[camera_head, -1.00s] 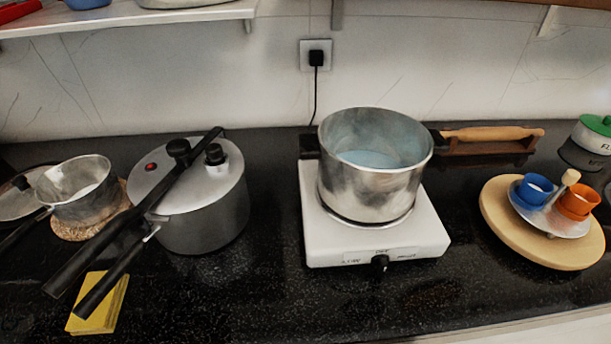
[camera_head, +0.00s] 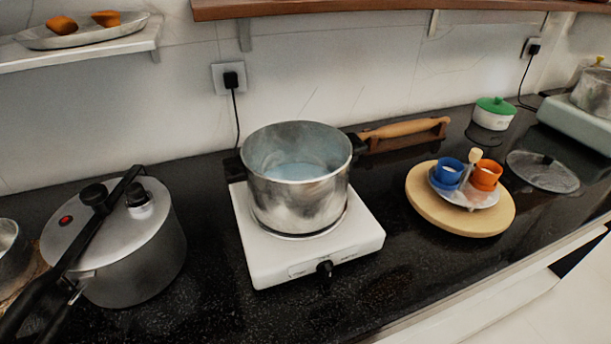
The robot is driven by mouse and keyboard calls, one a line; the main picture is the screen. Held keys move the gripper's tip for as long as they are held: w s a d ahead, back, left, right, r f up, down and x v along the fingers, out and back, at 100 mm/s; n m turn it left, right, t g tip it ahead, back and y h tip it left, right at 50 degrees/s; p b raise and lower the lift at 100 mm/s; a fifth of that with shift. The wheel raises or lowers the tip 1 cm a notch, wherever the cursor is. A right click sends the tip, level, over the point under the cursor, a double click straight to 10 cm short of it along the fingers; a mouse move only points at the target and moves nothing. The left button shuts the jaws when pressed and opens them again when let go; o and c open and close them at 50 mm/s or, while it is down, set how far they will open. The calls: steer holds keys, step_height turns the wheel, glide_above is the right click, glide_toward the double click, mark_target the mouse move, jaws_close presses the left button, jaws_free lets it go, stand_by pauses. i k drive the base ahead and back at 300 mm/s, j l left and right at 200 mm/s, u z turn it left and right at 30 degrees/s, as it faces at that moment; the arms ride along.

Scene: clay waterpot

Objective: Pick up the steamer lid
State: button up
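A round, glassy-looking lid (camera_head: 543,171) with a dark knob lies flat on the black counter at the right. A silver pot (camera_head: 594,92) at the far right edge, partly cut off, carries what looks like a lid with a yellowish knob. I cannot tell for sure which of these is the steamer lid. A large open metal pot (camera_head: 296,178) with pale blue inside stands on a white hot plate (camera_head: 262,255) and has no lid on it. My gripper is not in view.
A pressure cooker (camera_head: 135,245) with long black handles stands at the left. A round wooden board (camera_head: 437,213) holds a plate with blue and orange cups. A green-lidded white container (camera_head: 492,113) and a rolling pin (camera_head: 405,128) are behind. The front counter is mostly clear.

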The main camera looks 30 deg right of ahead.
mark_target(541, 170)
steer(key=z, duration=1.5)
steer(key=u, duration=0.55)
steer(key=l+u, duration=0.7)
steer(key=u, duration=0.2)
steer(key=l+u, duration=0.5)
steer(key=k+l+u, duration=0.1)
steer(key=u, duration=0.35)
steer(key=k+l+u, duration=0.15)
steer(key=l, duration=0.4)
steer(key=k+l+u, duration=0.1)
steer(key=k+l, duration=0.3)
steer(key=k+l+u, duration=0.15)
steer(key=k+l, duration=0.2)
steer(key=l, duration=0.2)
steer(key=k+l+u, duration=0.1)
steer(key=k+l, duration=0.25)
steer(key=l, duration=0.5)
steer(key=i, duration=0.15)
